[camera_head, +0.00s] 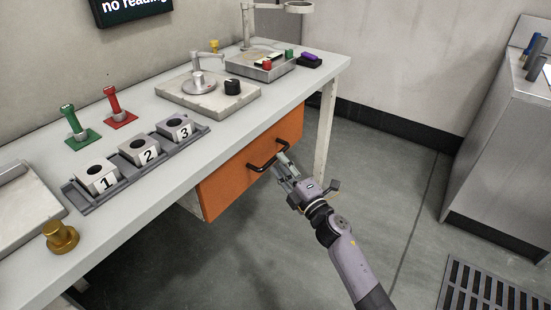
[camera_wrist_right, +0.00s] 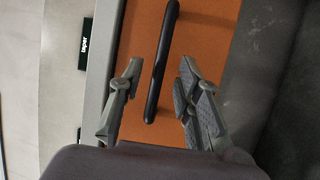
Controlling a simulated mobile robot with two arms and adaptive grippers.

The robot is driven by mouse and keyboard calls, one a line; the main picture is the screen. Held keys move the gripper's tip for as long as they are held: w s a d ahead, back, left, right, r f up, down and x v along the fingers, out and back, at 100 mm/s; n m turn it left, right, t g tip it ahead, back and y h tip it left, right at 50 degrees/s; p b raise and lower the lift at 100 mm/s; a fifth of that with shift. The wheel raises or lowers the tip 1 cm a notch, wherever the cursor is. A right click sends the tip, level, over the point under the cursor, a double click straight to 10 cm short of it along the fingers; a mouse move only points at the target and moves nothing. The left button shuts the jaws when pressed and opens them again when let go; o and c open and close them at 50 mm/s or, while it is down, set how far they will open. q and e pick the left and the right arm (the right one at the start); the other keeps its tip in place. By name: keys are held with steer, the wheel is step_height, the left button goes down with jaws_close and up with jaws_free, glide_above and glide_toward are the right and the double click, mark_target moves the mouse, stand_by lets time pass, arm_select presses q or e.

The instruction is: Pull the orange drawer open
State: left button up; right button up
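The orange drawer (camera_head: 232,184) sits under the table top, its front flush beneath the edge as far as I can see. A black bar handle (camera_head: 262,162) is fixed across its front. My right gripper (camera_head: 281,166) is at the right part of the handle, pointing at the drawer. In the wrist view, the handle (camera_wrist_right: 162,62) runs between the two spread fingers of my right gripper (camera_wrist_right: 160,80), with gaps on both sides. The orange front (camera_wrist_right: 205,45) lies behind it. I cannot tell how deep the fingers reach around the handle. My left gripper is not in view.
The table (camera_head: 320,75) carries a rack (camera_head: 140,165) with numbered blocks, green (camera_head: 75,128) and red (camera_head: 114,105) plugs, a stone plate (camera_head: 205,98), and a brass knob (camera_head: 61,237) near the front edge. A table leg (camera_head: 326,125) stands right of the drawer. The floor before it is clear.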

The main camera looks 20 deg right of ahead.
mark_target(275, 157)
steer(key=shift+x, duration=1.85)
steer(key=shift+c, duration=0.2)
steer(key=shift+f, duration=0.1)
jaws_close()
